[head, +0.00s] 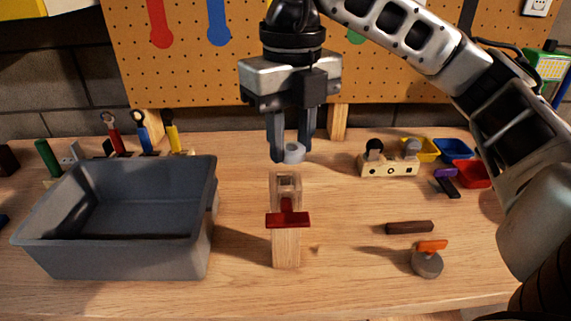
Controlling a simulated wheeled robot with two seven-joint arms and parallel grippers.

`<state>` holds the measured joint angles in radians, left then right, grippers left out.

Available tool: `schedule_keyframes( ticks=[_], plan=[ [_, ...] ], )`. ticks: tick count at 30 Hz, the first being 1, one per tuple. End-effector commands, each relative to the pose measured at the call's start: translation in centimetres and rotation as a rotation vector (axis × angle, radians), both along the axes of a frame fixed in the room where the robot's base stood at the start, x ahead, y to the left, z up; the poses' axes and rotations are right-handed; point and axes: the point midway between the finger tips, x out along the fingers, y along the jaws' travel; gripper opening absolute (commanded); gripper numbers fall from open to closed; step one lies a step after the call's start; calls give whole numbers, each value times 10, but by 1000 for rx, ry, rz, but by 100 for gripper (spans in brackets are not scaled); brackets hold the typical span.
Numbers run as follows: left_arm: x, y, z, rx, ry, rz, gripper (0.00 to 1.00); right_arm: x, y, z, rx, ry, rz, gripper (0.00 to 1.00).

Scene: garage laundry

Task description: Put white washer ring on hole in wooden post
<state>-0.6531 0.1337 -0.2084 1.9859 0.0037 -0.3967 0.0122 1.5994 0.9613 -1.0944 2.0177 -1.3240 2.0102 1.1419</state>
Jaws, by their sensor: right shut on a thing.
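The white washer ring (294,153) is between the fingertips of my right gripper (289,151), which is shut on it. The gripper points down and holds the ring above the bench. The wooden post (286,247) stands just below and nearer in the picture, with a red crosspiece (287,219) on its front and a lighter, open-looking top part (286,182). The ring appears apart from the post, slightly above and behind its top. The hole in the post is not clear. My left gripper is not in view.
A grey bin (125,258) stands at left on the wooden bench (345,270). A wooden block with knobs (388,168), small coloured bins (453,149), a dark bar (409,227) and an orange-handled grey disc (427,262) lie at right. A pegboard (400,70) rises behind.

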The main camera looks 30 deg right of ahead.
Motion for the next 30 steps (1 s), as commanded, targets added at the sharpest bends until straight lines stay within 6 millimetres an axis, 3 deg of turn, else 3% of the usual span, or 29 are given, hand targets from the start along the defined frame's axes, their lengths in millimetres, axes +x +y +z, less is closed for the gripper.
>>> schedule_keyframes(
  ticks=[6,12,25,26,27,30],
  plan=[
    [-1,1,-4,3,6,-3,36,12,2,-17,1,3,1,9],
    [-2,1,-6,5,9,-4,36,10,2,-42,1,1,1,9],
    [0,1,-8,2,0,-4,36,10,2,-49,1,-1,0,9],
    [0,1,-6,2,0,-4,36,10,2,-47,1,-1,0,38],
    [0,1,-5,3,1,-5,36,10,2,-46,1,-1,0,49],
    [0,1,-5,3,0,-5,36,10,2,-46,1,-1,0,51]
  ],
)
